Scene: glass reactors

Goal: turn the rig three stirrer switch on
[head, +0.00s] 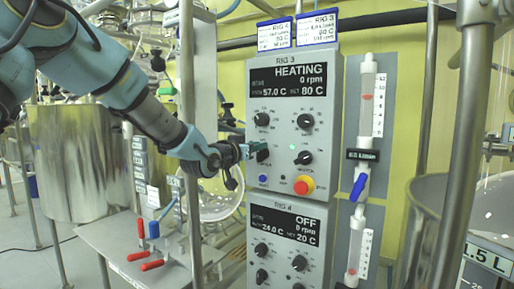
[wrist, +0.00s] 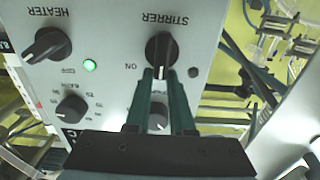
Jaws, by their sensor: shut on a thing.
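The rig three control box (head: 318,75) is grey, with a display reading HEATING, 0 rpm, 57.0 C and set 80 C. Its black stirrer switch (wrist: 160,48) shows in the wrist view under an upside-down STIRRER label, with ON printed beside it. My gripper (head: 250,151) reaches the box from the left in the head view and partly hides the switch. In the wrist view its two green fingers (wrist: 160,78) are shut on the switch's handle, which lies along the fingers.
The black heater switch (wrist: 48,45) and a lit green lamp (wrist: 90,65) are beside the stirrer switch. A red emergency button (head: 304,185) is below. The rig four box (head: 285,245) sits underneath, reading OFF. A metal post (head: 188,110) stands close to my arm.

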